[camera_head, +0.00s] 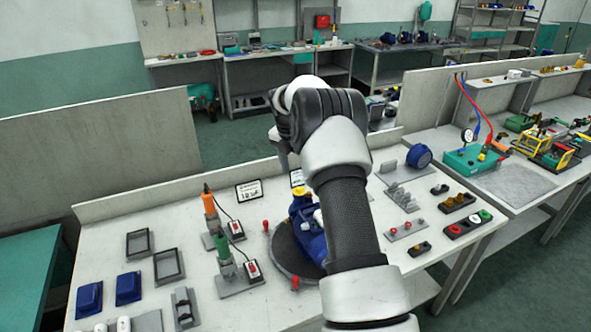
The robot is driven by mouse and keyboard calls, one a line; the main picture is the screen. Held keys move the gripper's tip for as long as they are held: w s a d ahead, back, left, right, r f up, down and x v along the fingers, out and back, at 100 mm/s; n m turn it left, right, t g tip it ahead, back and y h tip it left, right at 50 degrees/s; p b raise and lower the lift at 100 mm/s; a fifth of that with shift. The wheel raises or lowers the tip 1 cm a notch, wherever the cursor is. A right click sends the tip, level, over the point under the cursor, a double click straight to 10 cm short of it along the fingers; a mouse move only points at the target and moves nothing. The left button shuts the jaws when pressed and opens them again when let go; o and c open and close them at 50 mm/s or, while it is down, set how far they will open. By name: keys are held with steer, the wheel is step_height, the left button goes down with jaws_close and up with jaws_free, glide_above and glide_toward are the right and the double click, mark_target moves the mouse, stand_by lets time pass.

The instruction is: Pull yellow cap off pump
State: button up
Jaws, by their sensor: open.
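The blue pump (308,232) sits on a round dark grey turntable (284,255) in the middle of the workbench. My arm crosses in front of it and hides its right part. A small yellowish part (299,191) shows at the pump's top, beside my forearm; it looks like the yellow cap, but it is too small to be sure. My gripper (281,156) hangs high above the bench, up and left of the pump. It is mostly hidden behind my wrist, its jaws are open, and it is apart from the pump.
Orange (209,203) and green (223,248) screwdrivers stand in holders left of the turntable, with cables. Red-topped pegs (266,226) stand around its rim. Blue trays (128,288) lie at left. Racks of small parts (405,230) and a blue round part (419,156) are at right.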

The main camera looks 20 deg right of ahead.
mark_target(299, 188)
steer(key=shift+w+d+f+b, duration=0.15)
steer(key=shift+f+b, duration=0.45)
steer(key=shift+f, duration=0.35)
steer(key=shift+d+f+b, duration=0.1)
steer(key=shift+f+b, duration=0.5)
steer(key=shift+f, duration=0.3)
steer(key=shift+d+f, duration=0.1)
steer(key=shift+f, duration=0.15)
steer(key=shift+w+f+p, duration=0.1)
steer(key=shift+p, duration=0.45)
steer(key=shift+f, duration=0.15)
steer(key=shift+d+f, duration=0.15)
steer(key=shift+f, duration=0.65)
steer(key=shift+w, duration=0.1)
jaws_close()
